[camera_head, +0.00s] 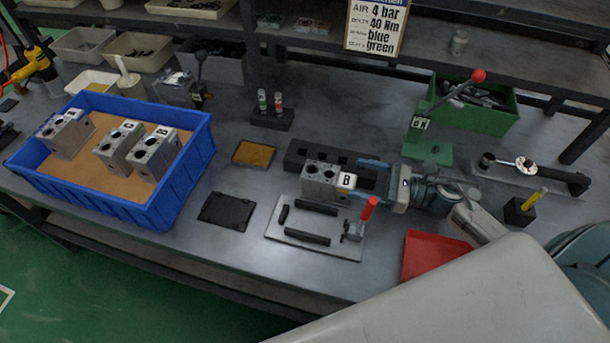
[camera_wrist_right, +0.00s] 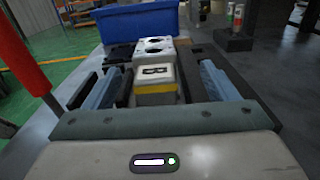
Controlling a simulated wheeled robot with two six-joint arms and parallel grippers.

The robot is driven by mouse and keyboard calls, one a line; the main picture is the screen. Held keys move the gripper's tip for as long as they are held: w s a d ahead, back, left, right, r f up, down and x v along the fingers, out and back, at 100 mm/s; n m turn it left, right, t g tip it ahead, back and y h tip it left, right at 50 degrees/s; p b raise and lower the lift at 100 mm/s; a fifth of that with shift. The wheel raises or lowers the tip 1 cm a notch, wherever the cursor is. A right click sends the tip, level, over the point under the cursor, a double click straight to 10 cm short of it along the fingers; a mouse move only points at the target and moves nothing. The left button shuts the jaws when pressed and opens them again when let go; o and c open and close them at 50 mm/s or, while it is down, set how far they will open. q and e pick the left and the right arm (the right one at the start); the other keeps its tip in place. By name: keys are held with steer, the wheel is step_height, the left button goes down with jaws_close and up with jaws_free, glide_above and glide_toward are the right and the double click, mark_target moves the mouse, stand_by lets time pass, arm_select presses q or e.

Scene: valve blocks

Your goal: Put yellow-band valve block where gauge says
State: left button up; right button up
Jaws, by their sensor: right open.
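A grey valve block (camera_head: 328,182) with a "B" label stands behind the clamp plate (camera_head: 288,236), in front of a black slotted strip (camera_head: 300,152). In the right wrist view the block (camera_wrist_right: 155,78) shows a yellow band under its label. My right gripper (camera_head: 372,180) is open, its blue fingers at the label end; in its wrist view the fingers (camera_wrist_right: 160,90) lie either side of the block, with gaps. I cannot tell whether the block rests on the strip. A round white dial (camera_head: 525,165) sits on a tool at the right; its reading is too small. My left gripper is not in view.
A blue crate (camera_head: 168,210) at the left holds several similar blocks. A red-handled clamp (camera_head: 354,230) stands on the plate's right end. A black mat (camera_head: 227,209), a red tray (camera_head: 430,255) and a green lever press (camera_head: 425,150) are nearby. A sign (camera_head: 375,25) hangs behind.

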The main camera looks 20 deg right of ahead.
mark_target(335, 174)
steer(key=shift+a+r+p, duration=0.15)
steer(key=shift+a+p, duration=0.3)
steer(key=shift+a, duration=0.3)
steer(key=p+x, duration=0.2)
steer(key=x, duration=0.2)
steer(key=shift+w+a, duration=0.2)
steer(key=shift+w, duration=0.1)
steer(key=shift+w+a, duration=0.3)
steer(key=shift+a, duration=0.2)
jaws_close()
steer(key=shift+w, duration=0.1)
